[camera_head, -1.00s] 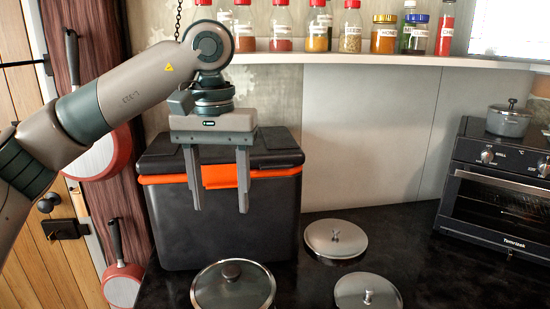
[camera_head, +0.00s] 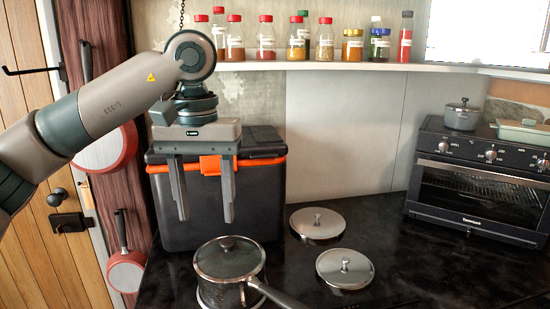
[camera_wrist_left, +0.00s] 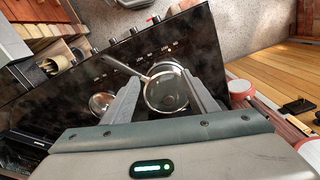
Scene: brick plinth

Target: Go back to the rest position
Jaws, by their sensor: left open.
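My left gripper (camera_head: 205,205) is open and empty, pointing down in front of the dark cooler box with an orange band (camera_head: 215,215). A lidded saucepan (camera_head: 229,262) stands on the dark counter below it, its handle toward the lower right. In the left wrist view the open fingers (camera_wrist_left: 163,95) frame the same saucepan (camera_wrist_left: 168,90), seen from above and well apart from them. My right gripper does not show in either view.
Two loose lids (camera_head: 318,223) (camera_head: 345,268) lie on the counter (camera_head: 400,235). A black oven (camera_head: 480,185) with a small pot (camera_head: 462,115) on top stands at right. A shelf (camera_head: 330,66) of jars runs along the wall. Pans (camera_head: 125,270) hang at left.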

